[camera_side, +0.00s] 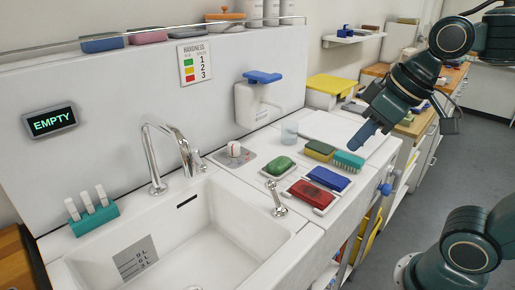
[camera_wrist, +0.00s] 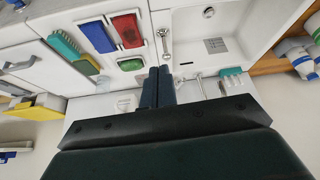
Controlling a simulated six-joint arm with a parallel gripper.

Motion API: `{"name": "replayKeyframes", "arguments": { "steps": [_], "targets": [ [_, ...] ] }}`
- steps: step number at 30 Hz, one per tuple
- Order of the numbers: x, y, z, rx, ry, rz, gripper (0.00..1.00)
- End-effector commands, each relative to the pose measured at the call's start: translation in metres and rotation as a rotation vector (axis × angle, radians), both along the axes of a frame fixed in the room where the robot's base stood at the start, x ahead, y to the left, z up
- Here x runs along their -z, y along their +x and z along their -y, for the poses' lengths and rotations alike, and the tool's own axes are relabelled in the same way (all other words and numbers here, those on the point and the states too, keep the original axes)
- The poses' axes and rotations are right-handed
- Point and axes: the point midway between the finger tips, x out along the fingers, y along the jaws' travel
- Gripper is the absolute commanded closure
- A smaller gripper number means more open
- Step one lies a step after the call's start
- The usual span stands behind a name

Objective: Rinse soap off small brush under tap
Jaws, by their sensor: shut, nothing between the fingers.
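My gripper (camera_side: 364,134) is shut and empty, held above the right part of the counter. In the wrist view its fingers (camera_wrist: 158,78) are together. A small teal-bristled brush (camera_side: 348,161) lies on the counter below my gripper; it also shows at upper left in the wrist view (camera_wrist: 63,45). I cannot tell if soap is on it. The chrome tap (camera_side: 170,140) arches over the white sink (camera_side: 215,262) at left. No water is visible at its spout. A chrome lever (camera_side: 278,198) stands at the sink's right edge. It also shows in the wrist view (camera_wrist: 164,42).
Right of the sink are a green soap (camera_side: 279,165), a blue block (camera_side: 328,178), a red block (camera_side: 310,194) and a sponge (camera_side: 320,150). The wall display (camera_side: 51,120) reads EMPTY. The sink interior is clear.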

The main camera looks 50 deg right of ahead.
Motion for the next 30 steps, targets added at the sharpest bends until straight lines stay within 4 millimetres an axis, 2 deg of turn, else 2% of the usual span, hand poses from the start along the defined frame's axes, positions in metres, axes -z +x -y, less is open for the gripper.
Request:
{"name": "replayKeyframes", "arguments": {
  "steps": [6, 15, 21, 30],
  "targets": [
    [-0.029, 0.05, -0.02, -0.117, 0.011, -0.019, 1.0],
    [-0.055, 0.117, -0.044, -0.281, 0.016, -0.042, 1.0],
    [-0.062, 0.162, -0.059, -0.392, 0.014, -0.056, 1.0],
    [-0.058, 0.227, -0.078, -0.556, 0.003, -0.075, 1.0]
  ]
}}
